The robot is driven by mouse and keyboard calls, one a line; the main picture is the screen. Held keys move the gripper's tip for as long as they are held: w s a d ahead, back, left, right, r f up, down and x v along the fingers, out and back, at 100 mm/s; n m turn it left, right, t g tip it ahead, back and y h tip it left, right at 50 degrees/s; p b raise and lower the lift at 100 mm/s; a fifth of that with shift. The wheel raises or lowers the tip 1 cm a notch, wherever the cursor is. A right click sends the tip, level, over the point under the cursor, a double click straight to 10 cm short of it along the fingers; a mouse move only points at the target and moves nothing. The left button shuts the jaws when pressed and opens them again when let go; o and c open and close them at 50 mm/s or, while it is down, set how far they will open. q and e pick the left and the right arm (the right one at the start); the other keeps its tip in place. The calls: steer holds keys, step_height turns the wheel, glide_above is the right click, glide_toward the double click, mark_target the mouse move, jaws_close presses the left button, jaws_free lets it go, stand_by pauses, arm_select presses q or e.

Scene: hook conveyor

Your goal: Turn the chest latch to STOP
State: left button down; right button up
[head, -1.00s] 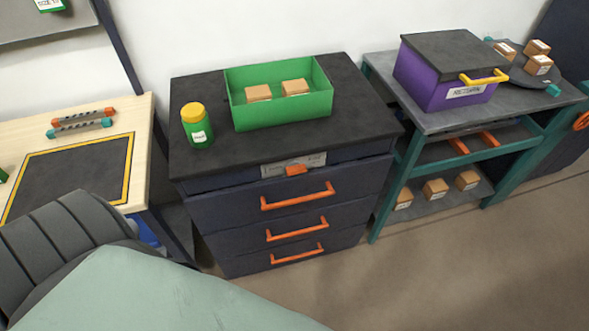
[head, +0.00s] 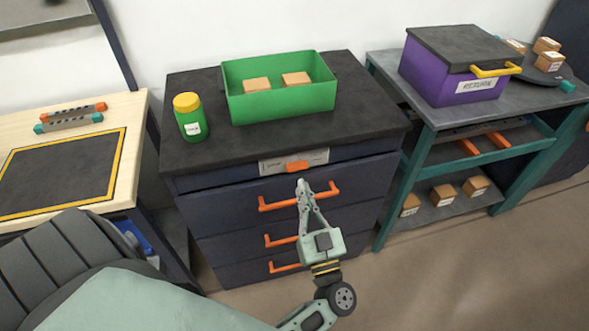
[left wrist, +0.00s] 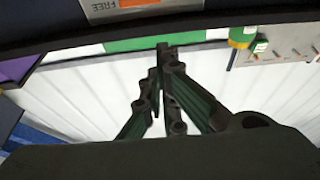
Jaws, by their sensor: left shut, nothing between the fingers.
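The chest latch (head: 297,166) is a small orange handle on a pale label plate (head: 320,157) at the top front of the dark drawer chest (head: 190,170). It looks roughly level in the head view. In the left wrist view the latch (left wrist: 140,3) is cut off by the top edge, with the word FREE beside it. My left gripper (head: 301,184) is shut and empty, its tips just below the latch in the head view and apparently apart from it. The closed fingers (left wrist: 163,50) also show in the left wrist view. My right gripper is out of view.
Orange drawer handles (head: 322,198) stick out below the latch, behind my left gripper. A green bin (head: 280,104) with two boxes and a yellow-lidded green jar (head: 190,118) stand on the chest. A purple box (head: 455,75) sits on the teal shelf unit to the right.

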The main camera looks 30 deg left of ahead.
arm_select(q)
step_height(320, 180, up, 3)
glide_above(297, 165)
steer(key=s+d, duration=0.1)
steer(key=s, duration=0.2)
steer(key=shift+s+d+f+b, duration=0.1)
steer(key=shift+d+f+b, duration=0.05)
steer(key=shift+f+b, duration=0.9)
steer(key=shift+s+d+f+b, duration=0.1)
steer(key=shift+f+b, duration=0.75)
steer(key=shift+b, duration=0.3)
steer(key=shift+a, duration=0.1)
